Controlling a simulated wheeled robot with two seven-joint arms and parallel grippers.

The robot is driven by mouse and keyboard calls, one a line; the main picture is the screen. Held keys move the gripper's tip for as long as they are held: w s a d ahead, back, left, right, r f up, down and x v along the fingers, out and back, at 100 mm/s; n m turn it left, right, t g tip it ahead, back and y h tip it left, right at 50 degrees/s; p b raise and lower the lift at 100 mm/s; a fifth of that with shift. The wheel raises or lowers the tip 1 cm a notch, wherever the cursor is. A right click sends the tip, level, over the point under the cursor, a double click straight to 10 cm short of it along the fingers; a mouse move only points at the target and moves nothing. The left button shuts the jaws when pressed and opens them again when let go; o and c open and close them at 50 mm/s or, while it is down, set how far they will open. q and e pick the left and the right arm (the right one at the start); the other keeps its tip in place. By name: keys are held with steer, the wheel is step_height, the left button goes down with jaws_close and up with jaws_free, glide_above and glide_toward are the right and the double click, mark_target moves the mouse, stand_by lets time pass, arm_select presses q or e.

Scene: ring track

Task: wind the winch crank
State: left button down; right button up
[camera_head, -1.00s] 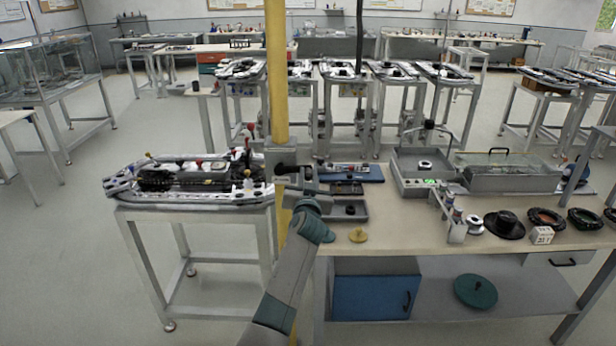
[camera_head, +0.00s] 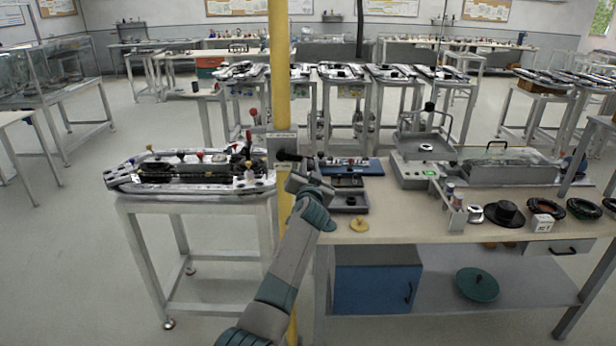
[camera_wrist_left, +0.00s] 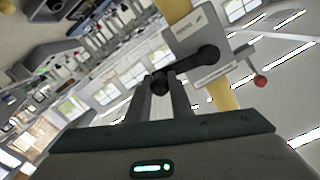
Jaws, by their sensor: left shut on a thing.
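The winch is a grey box (camera_head: 280,141) fixed to the yellow post (camera_head: 278,70). Its black crank (camera_head: 288,156) reaches from the box toward the right. In the left wrist view the winch box (camera_wrist_left: 193,38) is above the gripper, and the dark crank arm (camera_wrist_left: 188,67) slants down to a round black handle (camera_wrist_left: 160,82). My left gripper (camera_head: 307,168) is shut on the crank handle; its fingers (camera_wrist_left: 162,98) stand around the handle in the wrist view. Part of the handle is hidden by the fingers. My right gripper is not in view.
A red-knobbed lever (camera_head: 252,113) projects left of the winch. A ring track (camera_head: 190,188) stands on the left table.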

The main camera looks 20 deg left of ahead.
arm_select(q)
steer(key=shift+a+f+m+b, duration=0.1)
steer(key=shift+f+m+b, duration=0.25)
steer(key=shift+f, duration=0.3)
steer(key=s+a+f+m, duration=0.2)
steer(key=a+f+m, duration=0.4)
steer(key=m, duration=0.7)
steer(key=shift+a, duration=0.3)
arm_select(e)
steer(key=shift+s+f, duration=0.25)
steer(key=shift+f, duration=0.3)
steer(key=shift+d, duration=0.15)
arm_select(q)
steer(key=c, duration=1.6)
jaws_free()
steer(key=shift+a, duration=0.1)
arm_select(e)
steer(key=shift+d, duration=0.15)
arm_select(q)
steer(key=shift+r, duration=0.1)
